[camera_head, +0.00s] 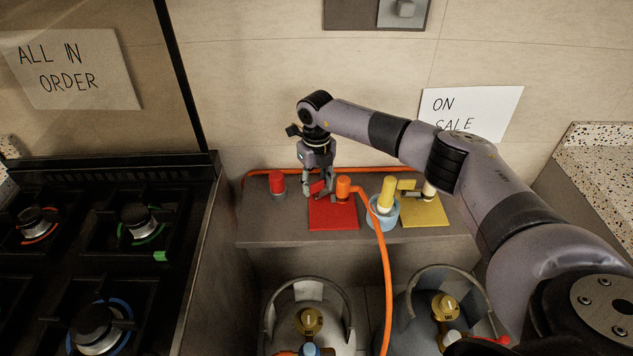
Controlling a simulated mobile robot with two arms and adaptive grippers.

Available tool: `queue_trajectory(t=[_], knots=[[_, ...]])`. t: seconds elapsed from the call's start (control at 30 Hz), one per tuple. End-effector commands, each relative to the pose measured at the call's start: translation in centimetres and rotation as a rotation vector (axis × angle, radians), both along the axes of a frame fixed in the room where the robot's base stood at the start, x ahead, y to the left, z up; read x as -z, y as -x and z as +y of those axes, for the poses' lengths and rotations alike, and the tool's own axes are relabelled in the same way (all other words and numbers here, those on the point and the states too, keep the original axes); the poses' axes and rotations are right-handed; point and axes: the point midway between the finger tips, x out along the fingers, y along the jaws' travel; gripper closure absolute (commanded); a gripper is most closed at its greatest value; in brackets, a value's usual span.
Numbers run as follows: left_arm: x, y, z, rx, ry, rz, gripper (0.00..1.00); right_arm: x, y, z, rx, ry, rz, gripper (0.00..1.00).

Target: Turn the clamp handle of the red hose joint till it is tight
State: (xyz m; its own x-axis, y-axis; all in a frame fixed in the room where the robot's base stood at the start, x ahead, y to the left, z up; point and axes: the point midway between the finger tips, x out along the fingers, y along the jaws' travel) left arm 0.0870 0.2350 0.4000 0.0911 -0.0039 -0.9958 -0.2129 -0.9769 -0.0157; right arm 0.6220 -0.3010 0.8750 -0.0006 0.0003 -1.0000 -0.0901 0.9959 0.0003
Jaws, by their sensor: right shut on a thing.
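The red base plate (333,217) of the red hose joint lies on the grey shelf. An orange hose end (343,187) stands upright on it. The red clamp handle (317,187) is at the left of this joint, partly hidden by fingers. My right gripper (318,190) comes down from above and is shut on the red clamp handle. How tight the clamp is cannot be told from this view. My left gripper is not in view.
The yellow joint's plate (428,213) lies to the right, with a light blue cup (383,215) between the plates. A red-capped cylinder (277,184) stands left. An orange hose (386,280) hangs over the shelf (270,230). Two gas bottles stand below; a stove (90,250) is left.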

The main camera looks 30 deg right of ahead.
Motion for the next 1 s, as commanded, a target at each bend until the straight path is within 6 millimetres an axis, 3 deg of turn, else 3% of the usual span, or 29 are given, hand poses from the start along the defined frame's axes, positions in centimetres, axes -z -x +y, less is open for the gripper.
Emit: queue_trajectory(t=[0.5,1.0], knots=[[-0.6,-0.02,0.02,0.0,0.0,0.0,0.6,-0.13,-0.06,-0.04,0.324,0.0,-0.002,0.88],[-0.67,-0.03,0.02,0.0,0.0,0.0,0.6,-0.1,-0.08,-0.04,0.378,0.0,-0.003,0.88]])
